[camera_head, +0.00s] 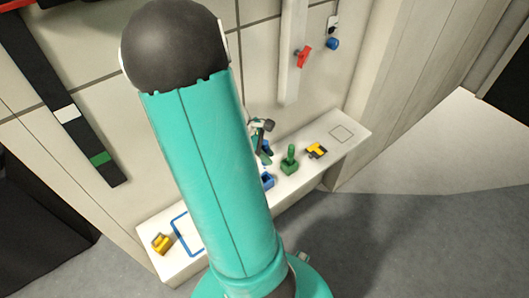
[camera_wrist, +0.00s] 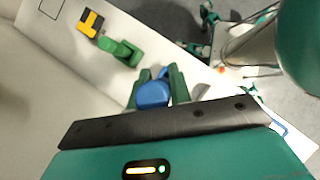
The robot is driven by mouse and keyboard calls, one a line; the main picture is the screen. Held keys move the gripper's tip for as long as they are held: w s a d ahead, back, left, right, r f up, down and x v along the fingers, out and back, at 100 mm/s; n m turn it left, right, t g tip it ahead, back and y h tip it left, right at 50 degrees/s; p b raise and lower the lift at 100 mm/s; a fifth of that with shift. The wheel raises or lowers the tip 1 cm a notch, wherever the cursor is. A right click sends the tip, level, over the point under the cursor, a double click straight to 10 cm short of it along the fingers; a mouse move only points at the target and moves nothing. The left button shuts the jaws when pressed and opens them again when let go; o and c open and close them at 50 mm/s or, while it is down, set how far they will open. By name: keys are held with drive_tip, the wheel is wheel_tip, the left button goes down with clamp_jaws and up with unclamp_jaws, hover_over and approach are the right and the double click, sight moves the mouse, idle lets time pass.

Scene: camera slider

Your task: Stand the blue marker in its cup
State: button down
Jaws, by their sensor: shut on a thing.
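The blue marker (camera_wrist: 153,95) is between the two green fingers of my gripper (camera_wrist: 158,76) in the wrist view, and the fingers are shut on it. In the head view my gripper (camera_head: 264,153) is partly hidden behind my arm, with a bit of blue between its fingers. A blue cup (camera_head: 267,180) stands on the white shelf just below my gripper, partly covered by my arm. The marker looks apart from the cup and above it. In the wrist view the marker and fingers hide what is directly below, so I cannot tell the cup there.
A green cup with an upright green piece (camera_head: 290,162) stands right of the blue cup. A yellow-and-black block (camera_head: 316,151) is farther right, before an outlined square. A yellow block (camera_head: 161,243) and a blue outline (camera_head: 181,232) are at the shelf's left. The wall rises behind.

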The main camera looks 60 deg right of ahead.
sight(272, 179)
drive_tip(key=shift+s+f, duration=0.2)
drive_tip(key=shift+f, duration=2.25)
drive_tip(key=shift+w+f, duration=0.1)
drive_tip(key=shift+f, duration=2.3)
idle(2.0)
drive_tip(key=c, duration=1.2)
unclamp_jaws()
wheel_tip(272, 179, up, 10)
drive_tip(key=shift+f, duration=0.1)
